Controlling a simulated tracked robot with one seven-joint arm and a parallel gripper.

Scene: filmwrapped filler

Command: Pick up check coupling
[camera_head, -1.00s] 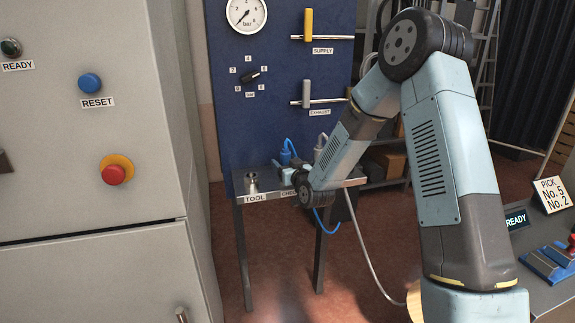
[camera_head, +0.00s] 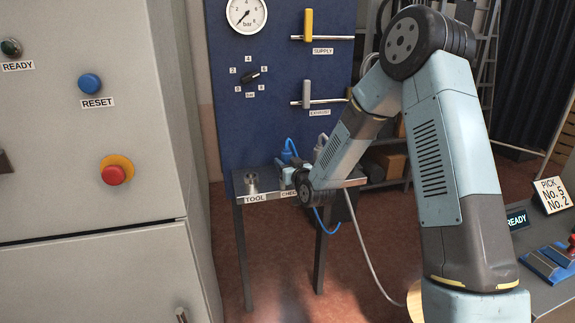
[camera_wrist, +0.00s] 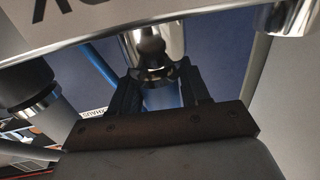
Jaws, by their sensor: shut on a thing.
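The check coupling (camera_wrist: 160,95) shows in the wrist view as a shiny metal piece with a blue part between my fingers. My gripper (camera_wrist: 160,92) is shut on it, with one dark finger on each side. In the head view my gripper (camera_head: 287,177) is at the small bench (camera_head: 262,199), by the label that begins "CHE". My wrist hides part of that label, and the coupling cannot be made out there. Whether the coupling still touches the bench I cannot tell.
A metal fitting (camera_head: 251,184) stands on the bench at the TOOL label, left of my gripper. The blue panel (camera_head: 275,110) with gauge and valves rises close behind. A blue hose (camera_head: 328,222) hangs below the bench. A grey cabinet (camera_head: 90,200) stands at left.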

